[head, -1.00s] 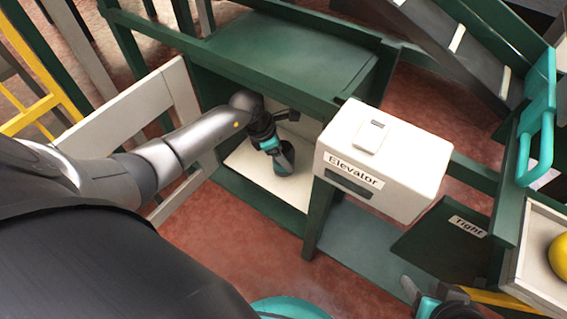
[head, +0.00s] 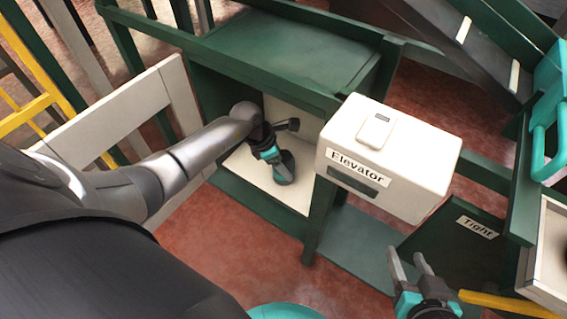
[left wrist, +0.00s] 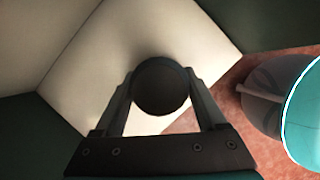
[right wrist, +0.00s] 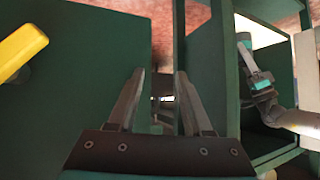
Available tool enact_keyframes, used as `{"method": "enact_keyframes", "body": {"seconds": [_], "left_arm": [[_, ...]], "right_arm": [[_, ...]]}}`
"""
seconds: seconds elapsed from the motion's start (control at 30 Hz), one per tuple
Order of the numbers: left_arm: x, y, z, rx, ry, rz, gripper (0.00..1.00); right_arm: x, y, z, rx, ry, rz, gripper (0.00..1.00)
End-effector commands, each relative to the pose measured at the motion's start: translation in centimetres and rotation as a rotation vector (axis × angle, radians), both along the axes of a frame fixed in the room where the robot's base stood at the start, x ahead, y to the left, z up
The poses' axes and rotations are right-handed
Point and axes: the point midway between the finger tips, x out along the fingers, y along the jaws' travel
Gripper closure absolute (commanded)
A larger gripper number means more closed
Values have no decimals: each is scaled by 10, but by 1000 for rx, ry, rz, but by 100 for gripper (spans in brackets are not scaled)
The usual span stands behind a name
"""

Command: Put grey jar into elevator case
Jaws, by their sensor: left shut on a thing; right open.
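The grey jar (left wrist: 160,88) shows in the left wrist view as a dark round top between the fingers. My left gripper (head: 275,160) is shut on the jar (head: 286,172) inside the open green case (head: 262,215), over its white floor. I cannot tell whether the jar touches the floor. The case stands left of a white box (head: 388,150) labelled "Elevator". My right gripper (head: 407,262) is open and empty, in front of the "Tight" panel. Its open fingers also show in the right wrist view (right wrist: 158,80).
A white-faced door panel (head: 110,125) stands open on the left of the case. A green panel (head: 455,235) labelled "Tight" and a light tray (head: 540,265) are at the right. A yellow bar (head: 510,303) lies near my right gripper. Red floor shows in front of the case.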

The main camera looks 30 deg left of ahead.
Motion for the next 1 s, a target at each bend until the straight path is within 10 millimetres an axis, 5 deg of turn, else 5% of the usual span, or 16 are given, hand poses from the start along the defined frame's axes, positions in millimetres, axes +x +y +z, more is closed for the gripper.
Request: {"method": "enact_keyframes", "body": {"seconds": [0.07, 0.1, 0.3, 1.0], "left_arm": [[1, 0, -2, 0, -1, 0, 95], [0, 0, -2, 0, 0, 0, 26], [0, 0, -2, 0, 0, 0, 3], [-2, 2, 9, 1, -1, -1, 0]], "right_arm": [[0, 3, -1, 9, -15, 3, 50], [1, 3, 0, 13, -23, 3, 50], [1, 3, 0, 12, -21, 3, 50], [-4, -10, 0, -37, 67, -10, 50]]}}
